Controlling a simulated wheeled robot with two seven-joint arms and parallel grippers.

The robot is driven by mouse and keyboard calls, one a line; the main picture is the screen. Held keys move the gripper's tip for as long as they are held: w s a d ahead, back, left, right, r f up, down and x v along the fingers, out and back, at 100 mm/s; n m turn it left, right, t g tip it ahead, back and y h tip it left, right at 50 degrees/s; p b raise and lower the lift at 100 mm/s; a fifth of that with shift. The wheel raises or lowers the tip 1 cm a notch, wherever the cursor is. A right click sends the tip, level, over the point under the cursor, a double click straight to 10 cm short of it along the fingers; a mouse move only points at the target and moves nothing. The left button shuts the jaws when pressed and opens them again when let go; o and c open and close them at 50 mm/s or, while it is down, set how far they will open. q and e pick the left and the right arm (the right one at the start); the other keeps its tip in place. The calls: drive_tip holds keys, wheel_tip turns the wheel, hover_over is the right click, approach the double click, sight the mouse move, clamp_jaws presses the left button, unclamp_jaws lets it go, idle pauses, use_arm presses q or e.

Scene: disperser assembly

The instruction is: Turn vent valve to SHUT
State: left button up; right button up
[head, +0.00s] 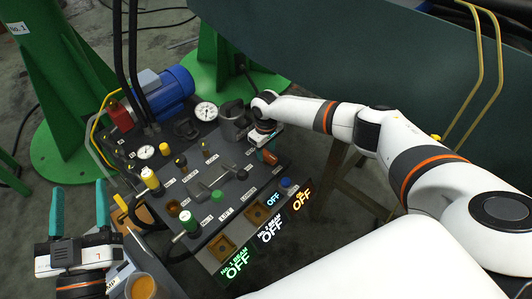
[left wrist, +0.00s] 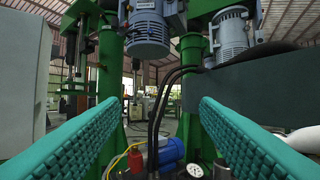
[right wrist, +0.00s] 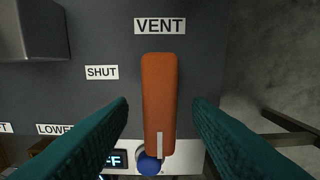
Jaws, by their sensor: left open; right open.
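The vent valve handle is an orange bar (right wrist: 160,95) in the right wrist view, below the VENT label (right wrist: 160,25) and right of the SHUT label (right wrist: 102,72). It runs up and down the picture, with a white mark at its lower end near a blue button (right wrist: 149,165). My right gripper (right wrist: 160,104) is open, with one finger on each side of the bar and gaps between. In the head view the orange handle (head: 270,157) shows at the panel's right side, partly under my right gripper. My left gripper (head: 80,208) is open and empty at the panel's left.
The dark control panel (head: 205,225) carries gauges, several valves and lit OFF signs along its front edge. A grey block (right wrist: 32,30) stands left of the VENT label. A blue motor (head: 165,92) and green stands lie behind. The left gripper's fingers have free space between them.

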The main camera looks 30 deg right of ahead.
use_arm(q)
drive_tip(key=shift+s+r+t+h, duration=0.3)
drive_tip(key=shift+r+t+h, duration=0.15)
drive_tip(key=shift+r, duration=0.35)
use_arm(e)
drive_tip(key=shift+f, duration=0.5)
